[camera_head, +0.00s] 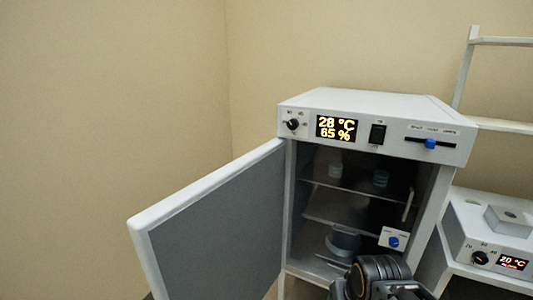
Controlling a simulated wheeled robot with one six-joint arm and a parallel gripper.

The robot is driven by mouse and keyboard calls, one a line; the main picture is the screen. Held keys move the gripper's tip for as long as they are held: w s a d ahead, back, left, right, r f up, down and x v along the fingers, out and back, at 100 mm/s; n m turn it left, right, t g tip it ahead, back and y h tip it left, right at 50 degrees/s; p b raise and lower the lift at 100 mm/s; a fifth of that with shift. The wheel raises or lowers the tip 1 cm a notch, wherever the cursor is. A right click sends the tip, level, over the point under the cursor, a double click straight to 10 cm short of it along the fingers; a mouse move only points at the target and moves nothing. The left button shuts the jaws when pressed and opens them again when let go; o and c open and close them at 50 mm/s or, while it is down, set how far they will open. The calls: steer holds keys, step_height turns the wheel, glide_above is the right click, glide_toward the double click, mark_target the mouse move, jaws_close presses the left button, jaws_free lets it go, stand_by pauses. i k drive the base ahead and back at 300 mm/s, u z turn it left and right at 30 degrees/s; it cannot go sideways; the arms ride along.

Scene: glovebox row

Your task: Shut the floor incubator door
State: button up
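The floor incubator (375,112) is a pale grey cabinet with a dark interior. Its display reads 28 °C and 65 %. Its door (215,225), grey inside with a white rim, is hinged at the cabinet's left side and stands wide open, swung out to the left and toward me. A dark, rounded part of my arm shows at the bottom edge, in front of the cabinet's lower opening and apart from the door in the picture. My gripper's fingers do not show. The door's lower edge is cut off by the frame.
Inside are shelves (335,205) with small vessels and a round dish (343,240). A small white panel with a blue knob (393,241) shows at the opening's lower right. Another device (490,235) and a white rack (500,126) stand at right. Bare wall lies behind the door.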

mark_target(219, 237)
steer(key=z, duration=3.05)
steer(key=k, duration=2.65)
steer(key=u, duration=2.55)
steer(key=i, duration=0.1)
steer(key=u, duration=0.85)
